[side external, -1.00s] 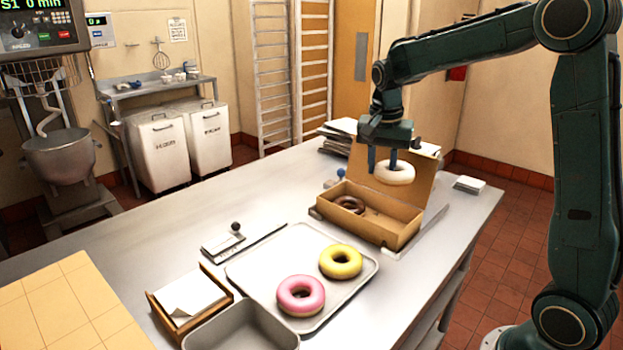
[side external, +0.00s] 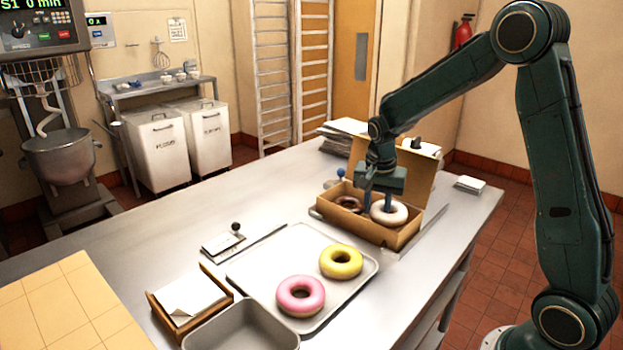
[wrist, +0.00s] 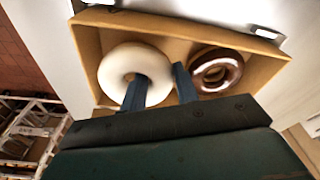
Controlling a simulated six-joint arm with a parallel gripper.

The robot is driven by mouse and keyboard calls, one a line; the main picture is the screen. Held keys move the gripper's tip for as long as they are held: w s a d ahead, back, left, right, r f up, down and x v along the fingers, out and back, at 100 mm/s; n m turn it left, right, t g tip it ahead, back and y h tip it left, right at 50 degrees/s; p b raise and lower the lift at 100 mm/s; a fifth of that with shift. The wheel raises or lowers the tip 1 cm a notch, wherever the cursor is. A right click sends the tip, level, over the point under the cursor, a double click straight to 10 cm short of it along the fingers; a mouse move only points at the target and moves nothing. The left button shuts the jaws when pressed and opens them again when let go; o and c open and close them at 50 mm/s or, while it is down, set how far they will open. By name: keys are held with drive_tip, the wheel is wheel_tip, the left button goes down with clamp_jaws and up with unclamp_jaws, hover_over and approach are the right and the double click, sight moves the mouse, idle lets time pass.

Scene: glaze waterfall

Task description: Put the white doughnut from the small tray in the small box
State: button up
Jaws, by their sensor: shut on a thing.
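The white doughnut (side external: 389,213) is inside the small cardboard box (side external: 378,236), in its right part. My gripper (side external: 377,204) is shut on the doughnut's left side, with one finger in its hole. In the wrist view my gripper (wrist: 160,88) grips the white doughnut (wrist: 115,68) by the ring. A chocolate doughnut (side external: 348,204) lies in the left part of the box, and it also shows in the wrist view (wrist: 235,67). The small tray (side external: 262,262) holds a pink doughnut (side external: 300,308) and a yellow doughnut (side external: 341,273).
The box's lid (side external: 418,175) stands open at the back. A grey metal pan (side external: 228,335) and a wooden holder with papers (side external: 190,293) sit at the front. A flat tool with a dark knob (side external: 230,240) lies left of the box.

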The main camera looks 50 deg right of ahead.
sight(377, 207)
drive_tip(key=shift+f, duration=1.6)
drive_tip(key=o, duration=1)
drive_tip(key=shift+f, duration=0.15)
drive_tip(key=shift+c, duration=0.2)
drive_tip(key=r, duration=0.4)
drive_tip(key=a+r, duration=0.1)
drive_tip(key=r, duration=0.7)
drive_tip(key=shift+s+a, duration=0.25)
drive_tip(key=shift+s, duration=0.05)
drive_tip(key=shift+r, duration=0.1)
